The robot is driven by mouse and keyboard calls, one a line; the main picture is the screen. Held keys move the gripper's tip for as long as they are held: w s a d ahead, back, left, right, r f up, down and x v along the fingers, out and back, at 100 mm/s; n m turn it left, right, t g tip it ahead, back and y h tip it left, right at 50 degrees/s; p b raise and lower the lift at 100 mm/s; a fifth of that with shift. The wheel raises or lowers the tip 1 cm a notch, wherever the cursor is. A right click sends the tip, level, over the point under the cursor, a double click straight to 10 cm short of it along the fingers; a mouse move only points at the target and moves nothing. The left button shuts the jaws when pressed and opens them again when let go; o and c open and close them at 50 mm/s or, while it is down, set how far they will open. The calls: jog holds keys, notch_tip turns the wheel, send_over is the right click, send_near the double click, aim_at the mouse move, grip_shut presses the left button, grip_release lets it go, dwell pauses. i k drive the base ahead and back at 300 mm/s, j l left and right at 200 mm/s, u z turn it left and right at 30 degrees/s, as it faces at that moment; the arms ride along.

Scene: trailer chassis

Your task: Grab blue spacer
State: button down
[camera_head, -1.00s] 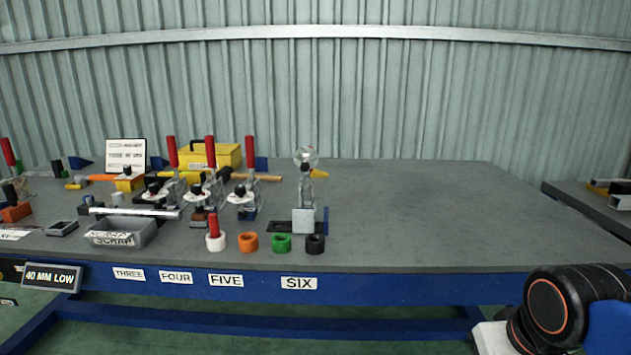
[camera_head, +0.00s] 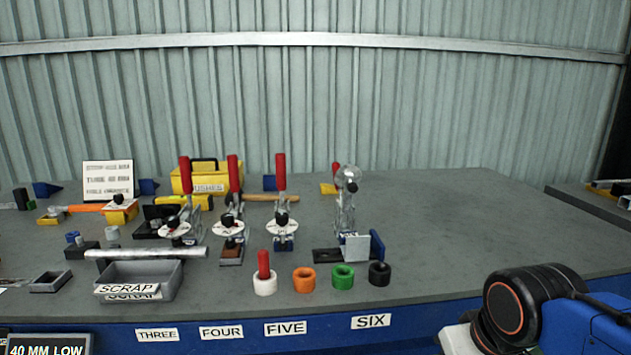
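No ring-shaped blue spacer shows clearly. A small blue piece (camera_head: 73,237) lies at the left of the bench, left of a small grey cylinder; it is too small to tell whether it is the spacer. Ring-shaped pieces stand along the front edge: a white one (camera_head: 264,285) with a red peg in it, an orange one (camera_head: 304,280), a green one (camera_head: 343,276) and a black one (camera_head: 380,274). My arm shows at the lower right, over the bench's front edge. My gripper is out of view.
A grey SCRAP tray (camera_head: 140,283) with a metal bar behind it stands front left. Several red-handled toggle clamps (camera_head: 281,205) fill the middle, with a yellow toolbox (camera_head: 205,177) behind. The grey bench top (camera_head: 450,220) is clear on the right.

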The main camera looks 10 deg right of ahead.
aim_at(70, 237)
jog(key=j, duration=0.2)
jog(key=u, duration=1.35)
jog(key=i+l+u, duration=0.3)
jog(key=u, duration=0.2)
jog(key=i+l+u, duration=0.45)
jog(key=k, duration=0.1)
